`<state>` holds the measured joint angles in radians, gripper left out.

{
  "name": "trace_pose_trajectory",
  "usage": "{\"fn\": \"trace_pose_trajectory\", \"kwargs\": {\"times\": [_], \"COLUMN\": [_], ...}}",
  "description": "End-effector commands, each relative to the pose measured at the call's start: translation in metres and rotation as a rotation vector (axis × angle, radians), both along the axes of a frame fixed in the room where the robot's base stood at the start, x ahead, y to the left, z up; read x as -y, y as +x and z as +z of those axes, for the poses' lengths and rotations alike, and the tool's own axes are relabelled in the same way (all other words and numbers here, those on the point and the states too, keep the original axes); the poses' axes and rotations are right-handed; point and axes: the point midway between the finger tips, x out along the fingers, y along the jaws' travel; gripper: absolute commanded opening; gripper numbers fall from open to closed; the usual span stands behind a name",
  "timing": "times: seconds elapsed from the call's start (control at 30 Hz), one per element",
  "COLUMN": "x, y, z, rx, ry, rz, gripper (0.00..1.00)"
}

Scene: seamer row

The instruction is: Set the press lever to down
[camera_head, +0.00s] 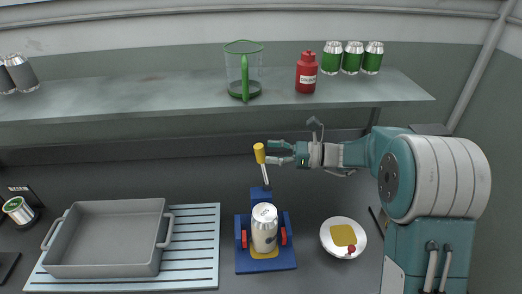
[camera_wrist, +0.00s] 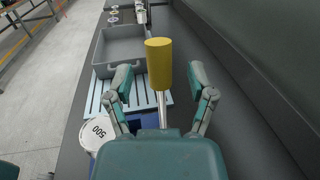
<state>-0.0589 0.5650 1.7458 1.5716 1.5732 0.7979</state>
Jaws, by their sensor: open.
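The press lever has a yellow cylindrical knob (camera_head: 259,153) on a thin metal rod, which rises nearly upright, tilted a little, from the blue press (camera_head: 242,261). A silver and white can (camera_head: 264,229) stands in the press. My gripper (camera_head: 276,152) is open, with its fingers at the knob's height. In the wrist view the yellow knob (camera_wrist: 159,64) stands between the two spread fingers of my gripper (camera_wrist: 160,80), with gaps on both sides. The can's top (camera_wrist: 97,131) shows at the lower left there. The rod's foot is partly hidden by my gripper in the wrist view.
A grey bin (camera_head: 105,272) stands on a slatted rack (camera_head: 203,262) left of the press. A white plate (camera_head: 328,244) with a yellow piece and a red item lies at the right. A shelf (camera_head: 180,95) above holds cans, a red bottle (camera_head: 306,75) and a green-rimmed clear container (camera_head: 233,72).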

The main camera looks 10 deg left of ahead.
Motion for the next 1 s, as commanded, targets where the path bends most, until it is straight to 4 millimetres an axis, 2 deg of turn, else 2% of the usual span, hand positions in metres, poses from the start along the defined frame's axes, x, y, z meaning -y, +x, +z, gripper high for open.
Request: {"fn": "trace_pose_trajectory", "kwargs": {"times": [0.1,0.2,0.53,0.57,0.6,0.7,1.0], "x": [-0.020,-0.028,-0.030,-0.030,-0.030,-0.030,-0.033], "y": [-0.001,-0.002,-0.002,-0.002,-0.002,-0.002,-0.001], "z": [0.000,0.000,0.000,0.000,0.000,0.000,0.000], "rx": [0.000,0.001,0.001,0.001,0.001,0.001,0.000], "ry": [-0.001,-0.003,-0.001,-0.001,-0.001,-0.001,0.003], "rz": [0.002,0.002,-0.001,-0.001,-0.001,-0.001,-0.002], "gripper": [0.71,0.71,0.71,0.57,0.40,0.00,0.00]}}
